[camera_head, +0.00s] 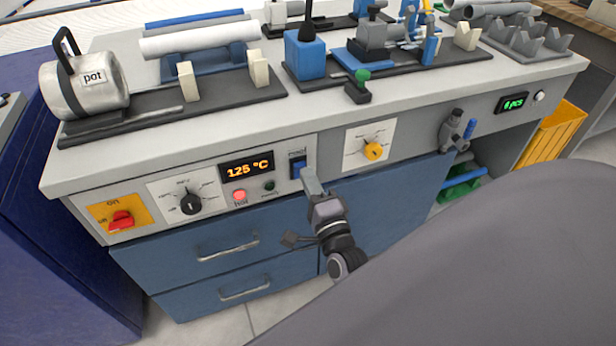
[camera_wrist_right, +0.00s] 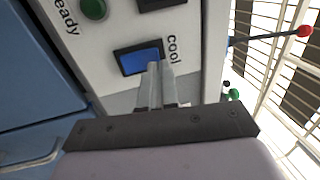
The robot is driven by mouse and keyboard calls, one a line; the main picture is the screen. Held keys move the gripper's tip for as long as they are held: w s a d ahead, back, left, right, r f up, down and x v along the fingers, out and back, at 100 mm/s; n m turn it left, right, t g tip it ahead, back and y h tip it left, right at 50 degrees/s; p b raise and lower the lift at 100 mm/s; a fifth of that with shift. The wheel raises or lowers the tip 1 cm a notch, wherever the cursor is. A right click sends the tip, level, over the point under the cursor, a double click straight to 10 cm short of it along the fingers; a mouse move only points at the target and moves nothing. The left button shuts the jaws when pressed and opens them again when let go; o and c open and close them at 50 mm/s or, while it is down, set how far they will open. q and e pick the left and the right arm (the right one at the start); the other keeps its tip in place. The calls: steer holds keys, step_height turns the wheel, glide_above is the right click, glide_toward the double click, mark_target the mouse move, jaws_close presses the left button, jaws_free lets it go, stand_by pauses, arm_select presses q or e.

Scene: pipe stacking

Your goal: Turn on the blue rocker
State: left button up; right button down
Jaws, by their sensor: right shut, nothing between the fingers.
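The blue rocker (camera_head: 297,166) is set in a dark frame on the bench's front panel, right of the orange "125 °C" display. It also shows in the right wrist view (camera_wrist_right: 140,61), beside the label "cool". My right gripper (camera_head: 308,180) is shut and empty, its fingertips at the rocker's lower edge in the head view. In the right wrist view the fingertips (camera_wrist_right: 160,68) overlap the rocker's edge; I cannot tell whether they touch it. My left gripper is not in view.
The panel also holds a red switch (camera_head: 121,221), a black knob (camera_head: 190,204), a lit red lamp (camera_head: 239,196), a dark green "ready" lamp (camera_head: 269,186) and a yellow knob (camera_head: 373,151). Blue drawers (camera_head: 225,250) lie below. A pot (camera_head: 84,88) and fixtures stand on top.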

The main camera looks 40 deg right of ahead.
steer(key=shift+w+d+r, duration=0.1)
steer(key=shift+w+d, duration=0.05)
steer(key=shift+w, duration=0.35)
steer(key=shift+w+r+g+p, duration=0.3)
steer(key=shift+r+p, duration=0.15)
steer(key=shift+p, duration=0.65)
steer(key=shift+f, duration=0.3)
steer(key=r+p+v, duration=0.1)
steer(key=v, duration=0.6)
steer(key=shift+f+p, duration=0.35)
steer(key=shift+f, duration=0.1)
steer(key=shift+s, duration=0.15)
